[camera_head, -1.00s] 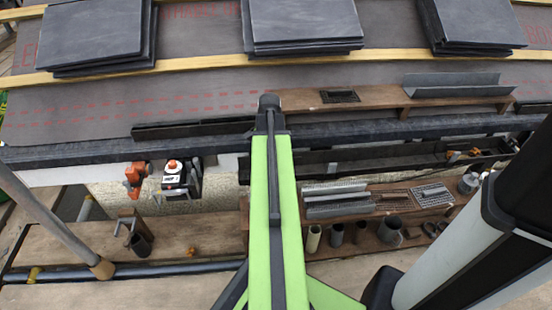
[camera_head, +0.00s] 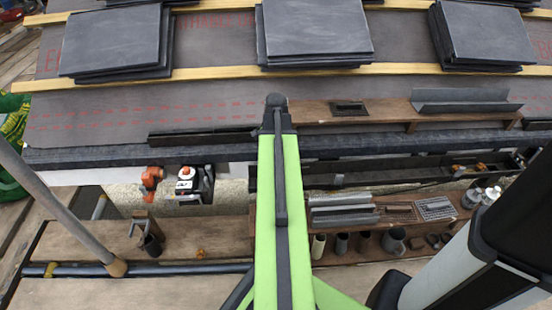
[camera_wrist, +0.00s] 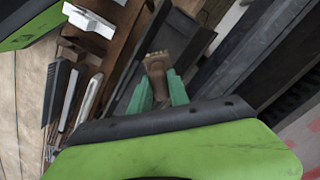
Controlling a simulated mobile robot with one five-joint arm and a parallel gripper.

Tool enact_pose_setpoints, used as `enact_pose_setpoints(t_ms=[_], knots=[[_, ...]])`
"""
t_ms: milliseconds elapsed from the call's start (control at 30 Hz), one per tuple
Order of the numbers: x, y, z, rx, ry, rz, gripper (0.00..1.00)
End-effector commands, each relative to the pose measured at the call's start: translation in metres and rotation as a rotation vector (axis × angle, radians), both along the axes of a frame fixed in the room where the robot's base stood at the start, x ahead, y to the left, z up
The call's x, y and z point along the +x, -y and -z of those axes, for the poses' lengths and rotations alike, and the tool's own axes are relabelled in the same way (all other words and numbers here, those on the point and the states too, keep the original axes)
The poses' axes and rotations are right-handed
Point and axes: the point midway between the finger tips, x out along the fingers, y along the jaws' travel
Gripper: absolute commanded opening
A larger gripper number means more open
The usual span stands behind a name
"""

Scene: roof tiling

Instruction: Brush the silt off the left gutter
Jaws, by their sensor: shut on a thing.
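My gripper (camera_wrist: 159,80) has green fingers shut on a brown brush-like tool (camera_wrist: 157,64) with a paler end, in the wrist view. In the head view my gripper and the tool are hidden beyond the dark end of my arm. A short black gutter length (camera_head: 205,136) lies along the roof's lower edge, left of my arm. A longer black trough (camera_head: 385,177) runs right of my arm, below the eave. I cannot make out silt in either, nor whether the tool touches anything.
Slate stacks (camera_head: 115,42) lie on the roof between yellow battens (camera_head: 210,73). A wooden shelf (camera_head: 400,110) holds a grey channel (camera_head: 465,100). An orange tool (camera_head: 152,177) hangs below the eave. A lower bench carries grey channels (camera_head: 340,212) and pots. A slanted pole (camera_head: 60,205) stands at left.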

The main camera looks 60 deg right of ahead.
Motion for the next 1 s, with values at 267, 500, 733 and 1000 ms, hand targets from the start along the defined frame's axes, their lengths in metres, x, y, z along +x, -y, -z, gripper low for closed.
enact_pose_setpoints(t_ms=[267, 500, 733, 1000], knots=[[0.000, 0.000, -0.004, 0.000, 0.000, 0.000, 0.00], [0.000, 0.000, -0.022, 0.000, 0.000, 0.000, 0.00], [0.000, 0.000, -0.036, 0.000, 0.000, 0.000, 0.00], [0.000, 0.000, -0.034, 0.000, 0.000, 0.000, 0.00]])
